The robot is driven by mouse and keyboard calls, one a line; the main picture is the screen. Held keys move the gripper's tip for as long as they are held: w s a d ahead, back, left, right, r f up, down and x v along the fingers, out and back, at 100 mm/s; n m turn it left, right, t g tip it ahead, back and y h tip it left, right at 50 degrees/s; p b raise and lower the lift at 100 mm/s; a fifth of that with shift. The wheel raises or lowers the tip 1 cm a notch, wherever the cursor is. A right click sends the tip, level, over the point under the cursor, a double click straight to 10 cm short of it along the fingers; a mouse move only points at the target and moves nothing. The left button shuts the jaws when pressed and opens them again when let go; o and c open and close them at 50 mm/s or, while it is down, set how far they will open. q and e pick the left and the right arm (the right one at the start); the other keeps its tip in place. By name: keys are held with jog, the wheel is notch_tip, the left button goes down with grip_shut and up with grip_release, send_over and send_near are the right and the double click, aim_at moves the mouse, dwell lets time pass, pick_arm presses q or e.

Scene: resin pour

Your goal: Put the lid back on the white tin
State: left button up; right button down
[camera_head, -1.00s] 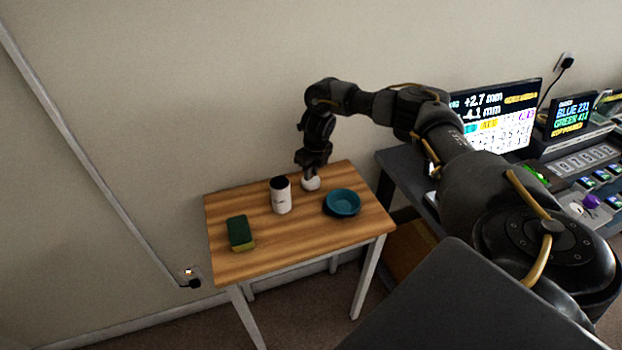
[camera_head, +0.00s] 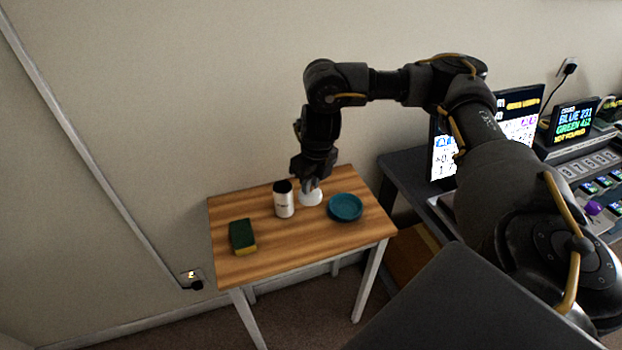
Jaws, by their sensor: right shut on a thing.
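The white tin (camera_head: 284,203) stands upright on the small wooden table, its top open and dark inside. A white round lid (camera_head: 312,198) is just to the right of the tin. My right gripper (camera_head: 311,184) points down from above and is shut on the lid. The lid looks tipped toward me, and I cannot tell whether it touches the table. The lid and the tin are close together, with a narrow gap between them. The fingertips are dark and partly merge with the lid's upper edge. My left gripper is not in view.
On the wooden table (camera_head: 290,253), a teal bowl (camera_head: 345,208) sits right of the lid and a green and yellow sponge (camera_head: 242,237) lies front left. The table's front middle is clear. A wall stands behind; a desk with screens (camera_head: 574,123) is at the right.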

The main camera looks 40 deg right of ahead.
jog(key=shift+a+n, duration=0.5)
jog(key=shift+n, duration=0.2)
jog(key=s+a+r+n+g, duration=0.1)
jog(key=a+n, duration=0.5)
jog(key=n, duration=0.6)
jog(key=s+a+r+n+g+y, duration=0.1)
jog(key=s+a+n+g, duration=0.1)
jog(key=a+n, duration=0.5)
jog(key=s+n, duration=0.1)
jog(key=n, duration=0.3)
jog(key=shift+s+r+n, duration=0.3)
jog(key=shift+r+n, duration=0.1)
